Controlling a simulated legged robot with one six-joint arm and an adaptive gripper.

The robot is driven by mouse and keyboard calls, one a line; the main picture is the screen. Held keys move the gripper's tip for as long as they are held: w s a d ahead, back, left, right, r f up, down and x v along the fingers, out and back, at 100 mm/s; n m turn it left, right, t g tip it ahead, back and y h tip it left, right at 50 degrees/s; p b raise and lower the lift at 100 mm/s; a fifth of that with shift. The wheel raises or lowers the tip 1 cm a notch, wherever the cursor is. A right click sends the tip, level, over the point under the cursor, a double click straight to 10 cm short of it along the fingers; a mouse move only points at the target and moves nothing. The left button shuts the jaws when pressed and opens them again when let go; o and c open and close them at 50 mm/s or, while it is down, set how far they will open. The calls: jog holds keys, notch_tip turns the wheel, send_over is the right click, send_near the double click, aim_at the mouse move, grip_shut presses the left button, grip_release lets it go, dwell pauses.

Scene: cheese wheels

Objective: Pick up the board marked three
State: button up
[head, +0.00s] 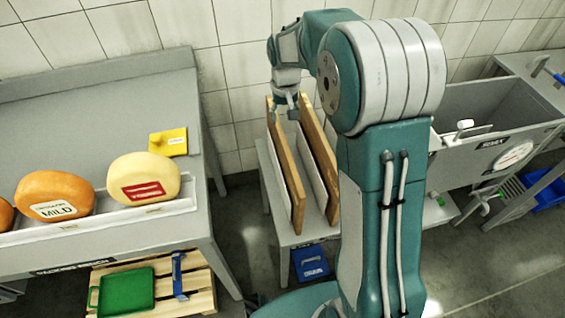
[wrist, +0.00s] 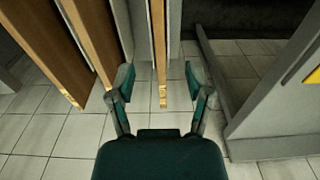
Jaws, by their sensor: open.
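Wooden boards stand upright on edge in a rack on a grey table. The head view shows a left board (head: 288,172) and a right board (head: 317,143). No number can be read on any board, so I cannot tell which is marked three. My gripper (head: 287,104) is over the far end of the left board. In the wrist view my gripper (wrist: 160,84) is open, with one finger each side of a thin board edge (wrist: 159,50). I see no clear contact. Two more boards, an outer one (wrist: 38,42) and an inner one (wrist: 91,40), stand to its left.
Pale dividers (head: 284,185) stand beside the boards. A grey bench (head: 110,105) with cheese wheels (head: 145,178) is at left, with a pallet (head: 200,287) below it. A sink (head: 487,112) is at right. A blue object (head: 311,262) lies below the rack.

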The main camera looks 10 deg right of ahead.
aim_at(283, 138)
jog(key=w+f, duration=0.2)
jog(key=f, duration=0.1)
jog(key=shift+f, duration=0.2)
notch_tip(283, 138, down, 6)
jog(key=shift+r, duration=0.15)
jog(key=f, duration=0.5)
jog(key=shift+w, duration=0.2)
grip_shut()
